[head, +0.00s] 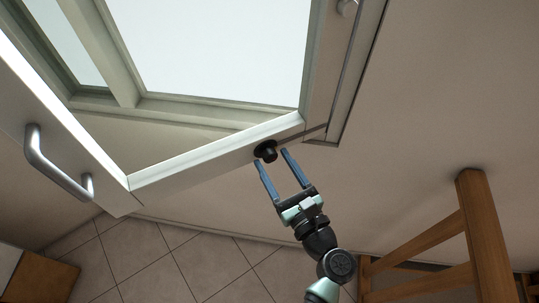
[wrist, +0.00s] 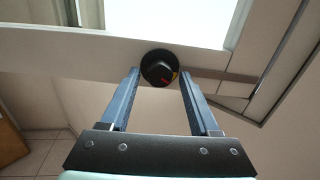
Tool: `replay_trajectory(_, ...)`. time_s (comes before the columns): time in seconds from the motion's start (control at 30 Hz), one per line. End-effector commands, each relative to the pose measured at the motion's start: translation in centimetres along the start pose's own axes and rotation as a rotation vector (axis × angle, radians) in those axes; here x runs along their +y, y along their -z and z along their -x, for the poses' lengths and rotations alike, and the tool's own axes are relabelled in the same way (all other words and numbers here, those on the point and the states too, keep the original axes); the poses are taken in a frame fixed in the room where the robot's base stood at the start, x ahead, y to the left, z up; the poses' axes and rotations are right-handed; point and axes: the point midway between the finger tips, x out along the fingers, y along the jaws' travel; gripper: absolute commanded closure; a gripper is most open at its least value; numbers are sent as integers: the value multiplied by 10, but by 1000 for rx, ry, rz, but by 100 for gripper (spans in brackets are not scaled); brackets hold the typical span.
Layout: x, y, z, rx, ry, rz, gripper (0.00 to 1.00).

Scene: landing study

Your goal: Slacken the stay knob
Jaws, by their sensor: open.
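The stay knob (head: 266,151) is a round black knob on the lower rail of the open window sash (head: 215,160). In the wrist view the knob (wrist: 159,68) has a small red mark and a yellowish mark on its face. My gripper (head: 273,157) is open, with its two blue fingers pointing at the rail. In the wrist view the fingertips of my gripper (wrist: 160,74) lie to the left and right of the knob, with gaps visible on both sides. I cannot tell whether the tips reach past the knob's face.
A metal handle (head: 57,168) sits on the sash's left side. The fixed window frame (head: 345,75) is to the right of the knob. A wooden railing or chair-like frame (head: 484,235) stands at the lower right. Tiled floor (head: 175,262) shows below. The plain wall (head: 440,90) at right is clear.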

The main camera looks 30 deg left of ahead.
Motion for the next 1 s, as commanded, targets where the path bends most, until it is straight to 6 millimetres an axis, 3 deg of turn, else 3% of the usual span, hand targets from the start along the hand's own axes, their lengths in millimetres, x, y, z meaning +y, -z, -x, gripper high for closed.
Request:
replay_trajectory(0.47, 0, 0, -2, 1, 0, 0, 38)
replay_trajectory(1.0, 0, 0, 22, 0, 0, 1, 38)
